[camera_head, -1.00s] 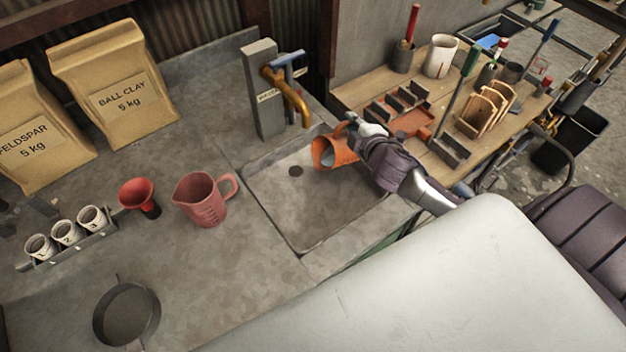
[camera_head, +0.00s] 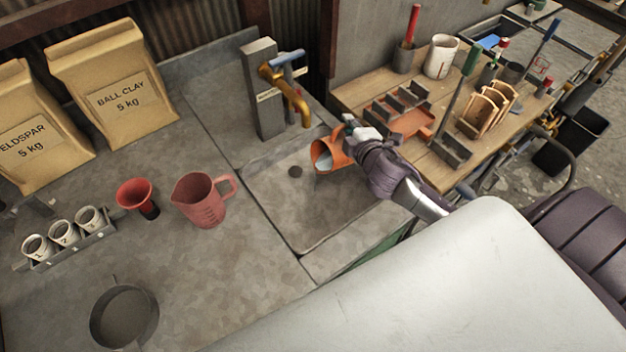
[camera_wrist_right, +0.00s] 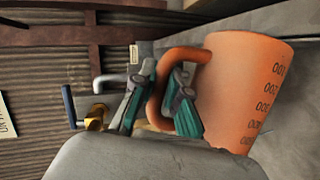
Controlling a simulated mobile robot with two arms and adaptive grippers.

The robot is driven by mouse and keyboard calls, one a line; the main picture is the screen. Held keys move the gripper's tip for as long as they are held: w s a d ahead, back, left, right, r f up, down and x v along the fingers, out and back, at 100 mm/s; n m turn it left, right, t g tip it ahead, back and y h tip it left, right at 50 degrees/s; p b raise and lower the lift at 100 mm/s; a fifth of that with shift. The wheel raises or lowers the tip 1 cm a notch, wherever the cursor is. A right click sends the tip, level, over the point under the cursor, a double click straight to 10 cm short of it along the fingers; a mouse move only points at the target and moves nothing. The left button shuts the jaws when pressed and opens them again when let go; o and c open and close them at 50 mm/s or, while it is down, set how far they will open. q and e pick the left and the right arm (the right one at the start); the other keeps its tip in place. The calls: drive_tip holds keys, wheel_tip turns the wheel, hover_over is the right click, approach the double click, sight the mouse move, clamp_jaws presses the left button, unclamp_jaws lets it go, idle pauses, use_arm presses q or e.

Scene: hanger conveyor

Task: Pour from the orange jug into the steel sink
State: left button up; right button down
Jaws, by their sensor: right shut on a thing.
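The orange jug (camera_head: 327,155) is tilted over the steel sink (camera_head: 290,215), its mouth facing left and toward the head camera. Pale liquid shows inside its mouth. My right gripper (camera_head: 350,128) is shut on the jug's handle. In the right wrist view, the orange jug (camera_wrist_right: 240,90) lies at the right with printed marks on its side, and the gripper fingers (camera_wrist_right: 160,100) are at its handle. No stream of liquid is clear to see. The sink's dark drain is left of the jug. My left gripper is not in view.
A brass tap (camera_head: 290,95) on a grey post stands behind the sink, close to the jug. A pink jug (camera_head: 203,200) and a red funnel (camera_head: 136,193) stand left of the sink. A wooden bench (camera_head: 400,125) with tools is at the right.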

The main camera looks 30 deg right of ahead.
drive_tip(key=shift+a+f+b, duration=0.1)
drive_tip(key=shift+a+b, duration=0.15)
drive_tip(key=shift+b, duration=0.05)
drive_tip(key=shift+a+n+h, duration=0.3)
drive_tip(key=shift+n, duration=0.1)
drive_tip(key=shift+s+a+f+b, duration=0.1)
drive_tip(key=shift+a+f+b, duration=0.05)
drive_tip(key=shift+b, duration=0.3)
drive_tip(key=shift+a+f+n+t+b, duration=0.2)
drive_tip(key=shift+a+n+t+b, duration=0.1)
drive_tip(key=shift+a+n+b, duration=0.1)
drive_tip(key=shift+a, duration=0.1)
drive_tip(key=shift+s+a+b, duration=0.1)
drive_tip(key=shift+a+b, duration=0.1)
drive_tip(key=shift+b, duration=0.1)
idle(0.7)
